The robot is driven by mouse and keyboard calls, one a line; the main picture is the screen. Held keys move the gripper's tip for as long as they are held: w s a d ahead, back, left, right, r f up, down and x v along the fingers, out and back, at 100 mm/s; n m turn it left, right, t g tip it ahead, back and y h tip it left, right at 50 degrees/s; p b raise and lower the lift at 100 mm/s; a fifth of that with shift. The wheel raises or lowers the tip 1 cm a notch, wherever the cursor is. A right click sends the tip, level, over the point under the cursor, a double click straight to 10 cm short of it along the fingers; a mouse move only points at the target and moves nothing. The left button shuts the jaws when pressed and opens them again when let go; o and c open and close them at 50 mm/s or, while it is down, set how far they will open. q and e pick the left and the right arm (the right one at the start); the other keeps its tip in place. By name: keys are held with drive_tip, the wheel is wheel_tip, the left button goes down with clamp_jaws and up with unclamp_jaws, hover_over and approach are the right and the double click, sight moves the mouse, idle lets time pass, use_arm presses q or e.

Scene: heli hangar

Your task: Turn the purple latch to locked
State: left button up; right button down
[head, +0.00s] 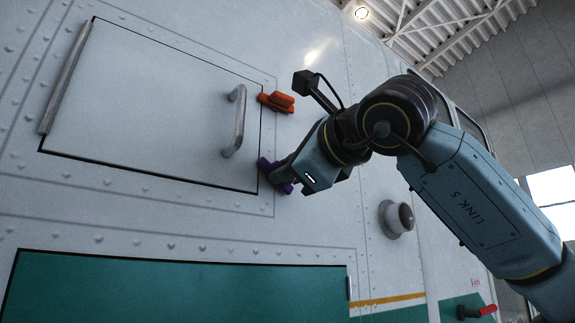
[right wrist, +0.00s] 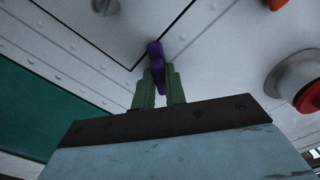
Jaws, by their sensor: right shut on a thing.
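The purple latch (head: 264,165) sits at the lower right corner of the white hatch door (head: 150,100), below an orange latch (head: 277,101). My right gripper (head: 285,178) is at the purple latch and hides part of it in the head view. In the right wrist view, the green fingers (right wrist: 159,90) are shut on the purple latch (right wrist: 155,52), one on each side. The latch's far end reaches beyond the fingertips toward the door's edge. The orange latch is only partly visible at the top right there. My left gripper is not in view.
A metal handle (head: 235,122) stands out from the door, left of the latches. A round grey fitting (head: 396,219) sticks out of the hull to the right. A green panel (head: 180,290) lies below, and a red-tipped lever (head: 487,310) is at the lower right.

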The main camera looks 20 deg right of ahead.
drive_tip(key=n+p, duration=0.1)
drive_tip(key=n, duration=0.5)
drive_tip(key=shift+s+n, duration=0.1)
drive_tip(key=shift+n, duration=0.2)
idle(0.4)
drive_tip(key=c, duration=1.4)
unclamp_jaws()
drive_tip(key=shift+f, duration=0.1)
drive_tip(key=shift+c, duration=0.2)
drive_tip(key=b+v, duration=0.4)
drive_tip(key=v, duration=0.9)
drive_tip(key=shift+s, duration=0.2)
